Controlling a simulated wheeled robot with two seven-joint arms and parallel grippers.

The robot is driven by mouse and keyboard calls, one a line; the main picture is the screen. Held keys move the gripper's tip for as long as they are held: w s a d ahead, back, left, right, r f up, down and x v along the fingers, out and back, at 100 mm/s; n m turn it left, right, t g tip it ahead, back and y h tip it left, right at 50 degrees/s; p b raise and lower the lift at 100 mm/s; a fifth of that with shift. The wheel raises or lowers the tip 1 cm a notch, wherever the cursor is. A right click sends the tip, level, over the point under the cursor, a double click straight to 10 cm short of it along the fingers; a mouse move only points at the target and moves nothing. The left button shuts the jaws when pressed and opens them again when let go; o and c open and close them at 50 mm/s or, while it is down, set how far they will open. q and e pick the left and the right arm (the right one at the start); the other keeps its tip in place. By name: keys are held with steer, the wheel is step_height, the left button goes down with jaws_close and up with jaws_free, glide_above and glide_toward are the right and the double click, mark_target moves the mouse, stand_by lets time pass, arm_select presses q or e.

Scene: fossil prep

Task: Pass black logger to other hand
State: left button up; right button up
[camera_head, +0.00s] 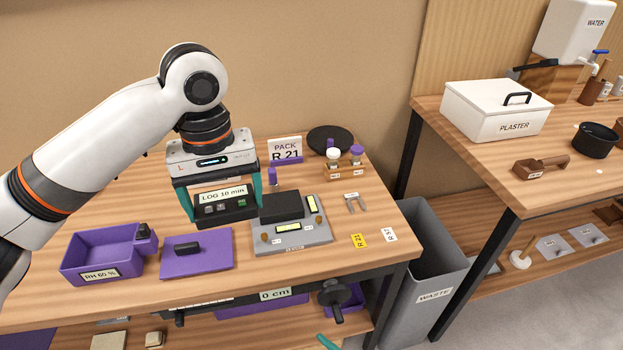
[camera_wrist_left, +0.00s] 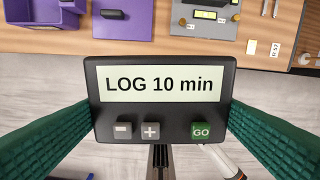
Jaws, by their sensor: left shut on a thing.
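The black logger (camera_head: 240,214), a dark box with a "LOG 10 min" display and a GO button, is held between the teal fingers of my left gripper (camera_head: 217,203). In the left wrist view the logger (camera_wrist_left: 165,118) faces the camera, with a green finger against each side. My left gripper is shut on it and points down, and the logger appears to be above the table. Of my right gripper, only a teal tip (camera_head: 327,342) seems to show at the bottom edge of the head view; whether it is open or shut is hidden.
The wooden table (camera_head: 130,215) holds a purple bin (camera_head: 90,262), a purple mat (camera_head: 215,262) with a small black block, a grey station (camera_head: 300,238) and small bottles. A grey waste bin (camera_head: 425,290) stands right of it. A white plaster box (camera_head: 497,108) is on another bench.

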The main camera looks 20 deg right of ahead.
mark_target(246, 199)
steer(key=w+r+n+g+y, duration=0.3)
steer(key=r+n+g+y, duration=0.45)
steer(key=r+n, duration=0.6)
steer(key=w+r+n+g+y, duration=0.2)
steer(key=r+n+g+y, duration=0.6)
steer(key=r+n, duration=0.55)
steer(key=w+d+r+n+h, duration=0.4)
steer(key=w+r+n+h, duration=0.5)
steer(key=r+n, duration=0.3)
steer(key=a, duration=0.4)
steer(key=a+f, duration=0.1)
steer(key=a, duration=0.3)
steer(key=a+f, duration=0.1)
steer(key=a, duration=0.3)
steer(key=shift+w+f, duration=0.1)
steer(key=shift+w, duration=0.25)
arm_select(q)
steer(key=shift+w, duration=0.1)
arm_select(e)
steer(key=shift+s, duration=0.1)
steer(key=c, duration=1.1)
arm_select(q)
steer(key=o, duration=0.9)
steer(key=shift+c, duration=0.2)
arm_select(e)
steer(key=shift+c, duration=0.7)
